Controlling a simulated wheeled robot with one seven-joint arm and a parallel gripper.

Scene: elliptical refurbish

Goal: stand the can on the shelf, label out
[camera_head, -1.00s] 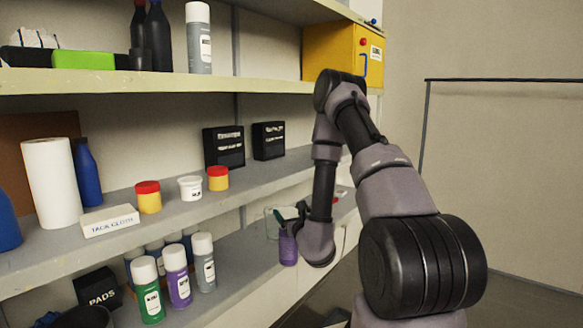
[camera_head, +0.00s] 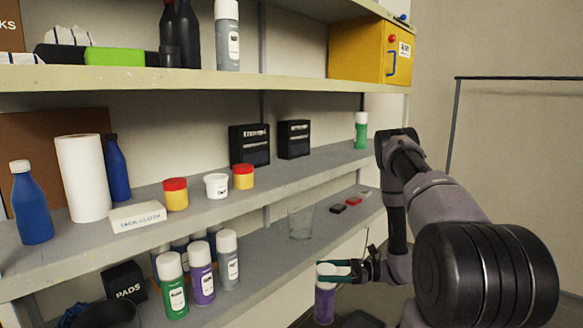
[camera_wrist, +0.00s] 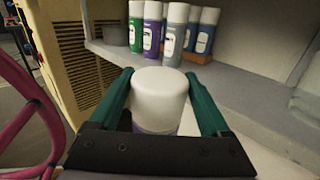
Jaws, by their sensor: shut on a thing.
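My gripper (camera_head: 340,272) is shut on a purple spray can (camera_head: 325,303) with a white cap, held upright in front of the lower shelf's (camera_head: 262,262) edge. In the wrist view the white cap (camera_wrist: 160,92) sits between my green fingers (camera_wrist: 160,105). No label shows on the held can; its lower part is mostly hidden in the wrist view. On the lower shelf stand a green can (camera_head: 174,296), another purple can (camera_head: 202,280) and a grey can (camera_head: 228,266), labels facing outward, with more cans behind them.
A clear glass (camera_head: 301,223) stands on the lower shelf, right of the cans, with bare shelf between. A black PADS box (camera_head: 126,285) is at left. The middle shelf (camera_head: 285,180) above carries jars, bottles and a far green can (camera_head: 361,130).

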